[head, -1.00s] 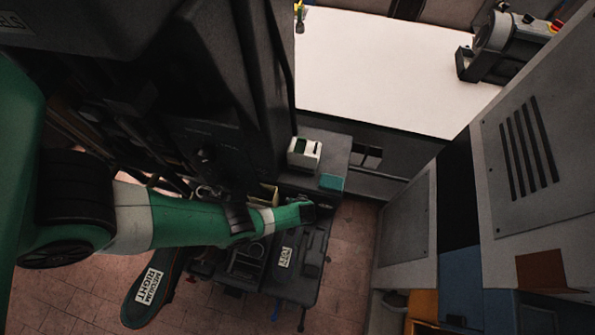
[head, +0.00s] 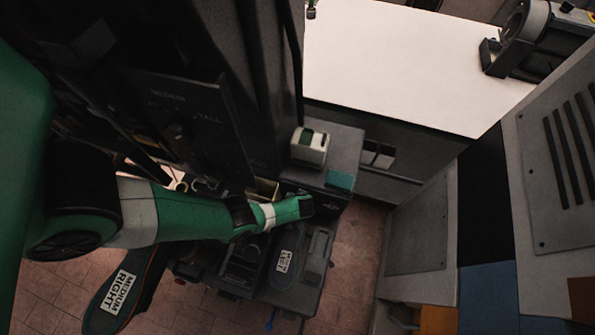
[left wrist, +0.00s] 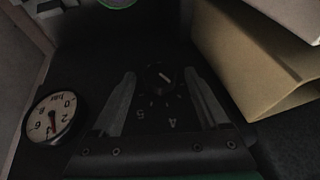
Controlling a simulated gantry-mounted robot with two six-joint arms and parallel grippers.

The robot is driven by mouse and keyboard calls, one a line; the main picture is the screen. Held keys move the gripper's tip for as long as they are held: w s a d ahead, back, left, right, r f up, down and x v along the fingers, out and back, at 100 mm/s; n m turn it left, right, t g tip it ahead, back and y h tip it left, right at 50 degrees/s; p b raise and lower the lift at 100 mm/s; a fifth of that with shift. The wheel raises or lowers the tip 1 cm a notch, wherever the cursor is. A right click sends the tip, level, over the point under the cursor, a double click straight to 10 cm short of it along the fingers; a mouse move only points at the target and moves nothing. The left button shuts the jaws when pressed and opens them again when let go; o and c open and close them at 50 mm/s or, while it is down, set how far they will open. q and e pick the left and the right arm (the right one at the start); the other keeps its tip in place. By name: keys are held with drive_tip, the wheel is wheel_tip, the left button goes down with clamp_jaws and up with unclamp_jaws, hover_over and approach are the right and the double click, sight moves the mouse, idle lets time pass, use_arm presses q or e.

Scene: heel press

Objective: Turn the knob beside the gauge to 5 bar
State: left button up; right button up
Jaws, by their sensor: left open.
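In the left wrist view a small round black knob (left wrist: 160,77) sits on a dark panel, with a white pointer mark and printed figures, a 4 and a 5 among them. The gauge (left wrist: 50,118), a round white dial with a dark needle, is to its left and tilted; I cannot read its value surely. My left gripper (left wrist: 161,74) is open, one finger on each side of the knob in the picture. I cannot tell whether the fingertips are around it or still short of it. In the head view, knob and gauge are not visible. My right gripper is not in view.
A tan open box (left wrist: 250,55) stands close to the right finger. In the head view a white-and-green block (head: 309,148) and a teal pad (head: 339,179) lie near my left wrist.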

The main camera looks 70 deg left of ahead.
use_arm(q)
drive_tip(key=shift+c, duration=0.3)
clamp_jaws()
drive_tip(key=shift+d+f+g+b, duration=0.1)
drive_tip(key=shift+f+g+b, duration=0.1)
drive_tip(key=shift+g+b, duration=0.15)
drive_tip(key=shift+r+g+y, duration=0.1)
drive_tip(key=shift+g+y, duration=0.15)
drive_tip(key=shift+y, duration=0.05)
drive_tip(key=shift+o, duration=0.3)
unclamp_jaws()
